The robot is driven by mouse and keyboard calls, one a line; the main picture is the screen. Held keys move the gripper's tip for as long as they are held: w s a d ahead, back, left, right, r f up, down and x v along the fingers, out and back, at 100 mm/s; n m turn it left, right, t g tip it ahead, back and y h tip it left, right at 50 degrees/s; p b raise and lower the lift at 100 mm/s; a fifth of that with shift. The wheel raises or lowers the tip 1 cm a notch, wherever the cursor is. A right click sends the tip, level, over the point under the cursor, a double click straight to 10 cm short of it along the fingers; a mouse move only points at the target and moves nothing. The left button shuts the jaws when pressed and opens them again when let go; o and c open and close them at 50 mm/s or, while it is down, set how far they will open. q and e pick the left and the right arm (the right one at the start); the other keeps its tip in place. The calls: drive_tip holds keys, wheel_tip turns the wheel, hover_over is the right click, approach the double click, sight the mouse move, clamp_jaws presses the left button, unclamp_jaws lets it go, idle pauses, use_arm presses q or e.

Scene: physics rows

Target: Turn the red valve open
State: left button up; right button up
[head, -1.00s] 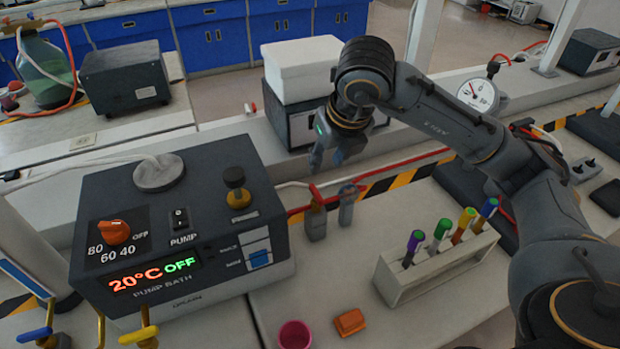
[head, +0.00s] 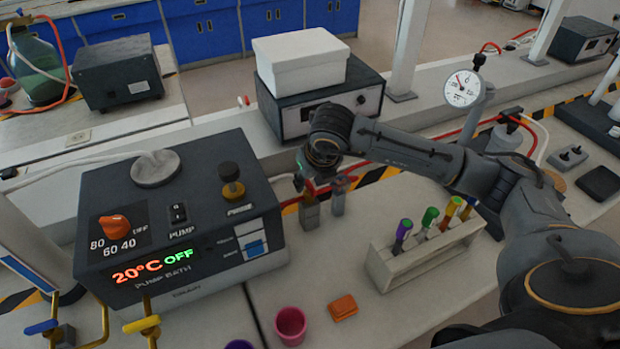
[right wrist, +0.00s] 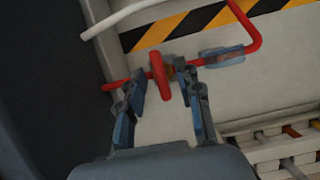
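The red valve handle (right wrist: 159,75) shows in the right wrist view as a thin red bar on a red pipe (right wrist: 250,36). In the head view the red valve (head: 309,187) is partly hidden by my right gripper, to the right of the pump bath. My right gripper (right wrist: 162,80) is open, with its fingertips apart on either side of the handle. A gap shows between handle and fingers; I cannot tell whether either finger touches it. My left gripper is not in view.
The pump bath (head: 185,225) stands close to the left of the valve. A white rack (head: 385,268) of coloured-cap tubes stands to the right. A pink cup (head: 291,325) and an orange block (head: 342,307) lie in front. A gauge (head: 462,88) stands behind.

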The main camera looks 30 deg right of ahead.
drive_tip(key=shift+c, duration=0.8)
clamp_jaws()
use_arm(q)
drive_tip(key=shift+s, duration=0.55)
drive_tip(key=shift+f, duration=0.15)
